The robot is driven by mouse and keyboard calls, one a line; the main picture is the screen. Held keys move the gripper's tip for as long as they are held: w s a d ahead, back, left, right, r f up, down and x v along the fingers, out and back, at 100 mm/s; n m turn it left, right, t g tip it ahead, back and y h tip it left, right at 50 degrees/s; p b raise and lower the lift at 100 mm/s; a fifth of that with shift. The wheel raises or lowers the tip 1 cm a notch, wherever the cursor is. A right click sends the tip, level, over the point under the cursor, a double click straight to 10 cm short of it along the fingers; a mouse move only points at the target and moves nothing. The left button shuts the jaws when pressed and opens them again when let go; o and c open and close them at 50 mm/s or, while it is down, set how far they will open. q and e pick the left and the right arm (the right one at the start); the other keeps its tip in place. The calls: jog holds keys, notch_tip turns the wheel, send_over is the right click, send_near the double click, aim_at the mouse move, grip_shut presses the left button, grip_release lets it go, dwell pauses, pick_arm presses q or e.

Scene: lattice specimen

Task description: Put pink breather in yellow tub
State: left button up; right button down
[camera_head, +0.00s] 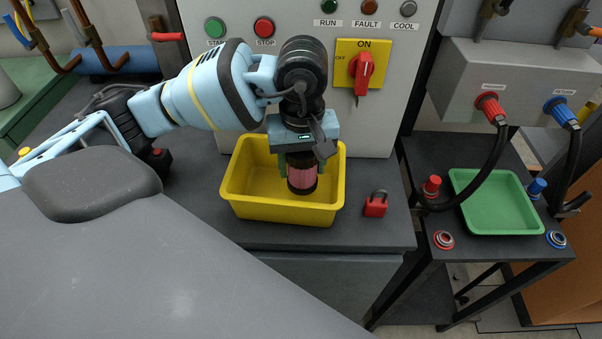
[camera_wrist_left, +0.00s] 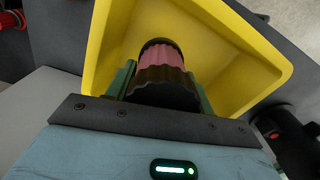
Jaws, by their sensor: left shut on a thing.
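The yellow tub (camera_head: 265,210) stands on the dark bench in front of the grey control cabinet. My left gripper (camera_head: 302,178) points down over the tub's right half and is shut on the pink breather. The pink breather (camera_head: 302,176) is a pink cylinder with dark ends, held upright between the fingers. In the left wrist view the breather (camera_wrist_left: 163,58) sits between the green fingers, with the tub (camera_wrist_left: 235,60) behind and around it. I cannot tell whether the breather touches the tub's floor. My right gripper is not in view.
A red padlock (camera_head: 375,204) lies just right of the tub. The cabinet with a red rotary switch (camera_head: 361,70) rises behind. A green tray (camera_head: 495,202) sits on the right-hand table, among red and blue caps and hose couplings.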

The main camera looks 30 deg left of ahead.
aim_at(302, 177)
pick_arm(q)
jog(key=shift+f, duration=1.85)
jog(key=shift+f, duration=0.2)
jog(key=o, duration=0.9)
jog(key=shift+r, duration=0.1)
notch_tip(302, 177, up, 12)
jog(key=shift+r, duration=0.1)
